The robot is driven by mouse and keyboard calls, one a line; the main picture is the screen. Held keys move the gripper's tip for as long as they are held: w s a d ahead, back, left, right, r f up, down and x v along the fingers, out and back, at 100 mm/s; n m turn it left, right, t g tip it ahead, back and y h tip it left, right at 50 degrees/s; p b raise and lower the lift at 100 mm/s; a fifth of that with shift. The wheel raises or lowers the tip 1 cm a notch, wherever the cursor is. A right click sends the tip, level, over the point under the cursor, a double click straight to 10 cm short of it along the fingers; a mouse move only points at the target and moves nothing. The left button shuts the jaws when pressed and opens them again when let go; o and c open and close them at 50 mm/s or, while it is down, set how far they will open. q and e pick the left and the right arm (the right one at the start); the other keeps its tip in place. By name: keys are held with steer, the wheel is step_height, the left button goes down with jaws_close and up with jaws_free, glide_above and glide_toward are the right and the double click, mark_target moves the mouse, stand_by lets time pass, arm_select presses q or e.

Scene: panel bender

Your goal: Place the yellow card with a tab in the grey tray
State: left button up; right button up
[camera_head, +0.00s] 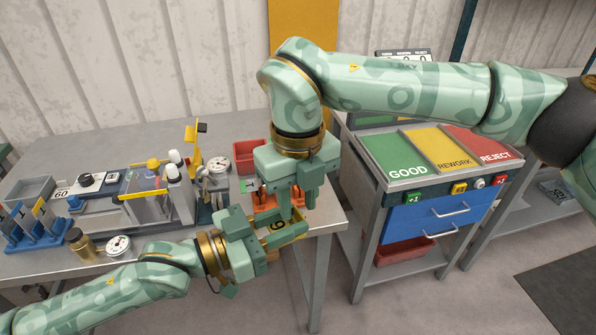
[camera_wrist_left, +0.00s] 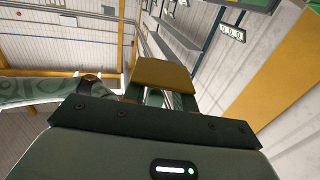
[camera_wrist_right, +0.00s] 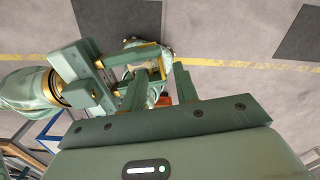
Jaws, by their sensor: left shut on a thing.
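My left gripper (camera_head: 275,232) comes in low from the left and is shut on the yellow card (camera_head: 288,238), beyond the table's front edge. The card also shows as a flat yellow plate in the left wrist view (camera_wrist_left: 163,73) and nearly edge-on in the right wrist view (camera_wrist_right: 130,55). I cannot make out its tab. My right gripper (camera_head: 298,205) points down just above the card, its fingers apart; whether they touch the card I cannot tell. The grey tray (camera_head: 30,181) stands at the far left of the table.
A blue rack (camera_head: 35,228), a brass weight (camera_head: 80,243), dial gauges and a bender machine (camera_head: 150,195) crowd the table's left and middle. At the right is a cabinet with green, yellow and red fields (camera_head: 440,150).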

steer(key=shift+f, duration=0.75)
jaws_close()
arm_select(q)
steer(key=o, duration=1)
